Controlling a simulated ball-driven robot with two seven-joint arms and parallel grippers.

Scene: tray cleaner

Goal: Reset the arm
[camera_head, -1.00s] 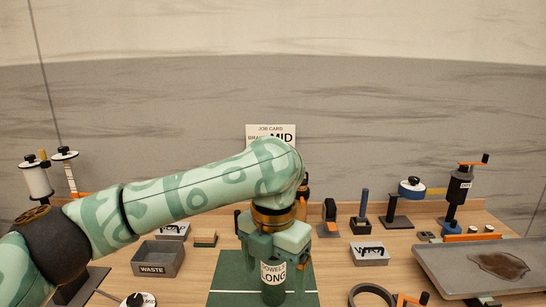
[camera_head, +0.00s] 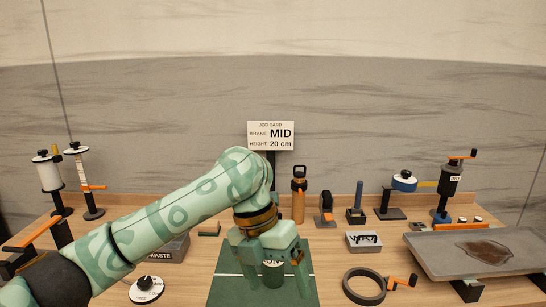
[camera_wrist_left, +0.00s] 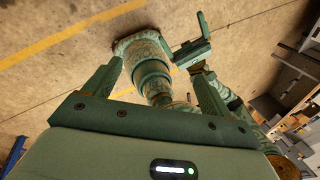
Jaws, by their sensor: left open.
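My left arm comes in from the left in the head view. Its gripper (camera_head: 271,262) points down over the green mat (camera_head: 228,288), in front of a dark green labelled cylinder (camera_head: 273,272) that it partly hides. The left gripper is open. In the left wrist view its two fingers (camera_wrist_left: 155,85) stand wide apart with nothing between them; beyond them show the floor and green parts of my own body. My right gripper does not show in the head view.
A job card (camera_head: 270,136) reads MID, 20 cm. The waste bin (camera_head: 168,250) is partly behind my arm. A stained tray (camera_head: 440,258) stands at the right, a dark ring (camera_head: 364,287) in front. Spools (camera_head: 48,175), a dial (camera_head: 146,290) and an orange-black bottle (camera_head: 299,195) stand around the mat.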

